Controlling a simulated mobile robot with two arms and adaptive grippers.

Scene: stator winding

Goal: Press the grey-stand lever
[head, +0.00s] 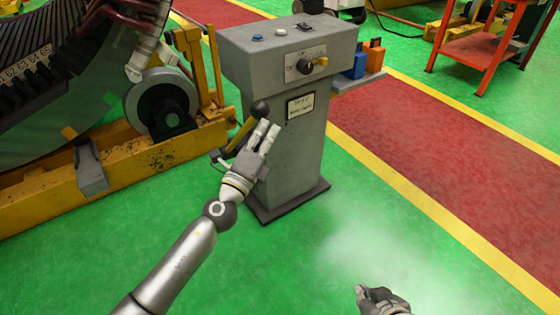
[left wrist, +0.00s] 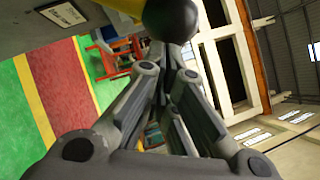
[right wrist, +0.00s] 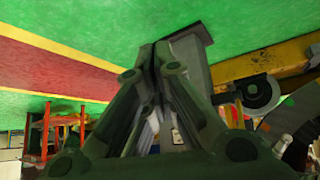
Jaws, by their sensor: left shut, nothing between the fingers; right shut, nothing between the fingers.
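The grey stand (head: 293,145) stands on the green floor in the middle of the head view. Its lever (head: 240,136) has a yellow shaft on the stand's left side, tilted up to a black ball knob (head: 261,109). My left gripper (head: 269,130) is shut and empty, with its fingertips just below the knob. In the left wrist view the knob (left wrist: 170,18) sits right beyond the fingertips (left wrist: 165,62); I cannot tell whether they touch. My right gripper (head: 364,290) is shut and empty, low over the floor, apart from the stand. It also shows in the right wrist view (right wrist: 158,62).
A large stator (head: 50,100) on a yellow frame (head: 130,165) with a grey roller (head: 162,105) stands at left. A side shelf holds blue and orange bins (head: 373,57). Green floor at front right is clear.

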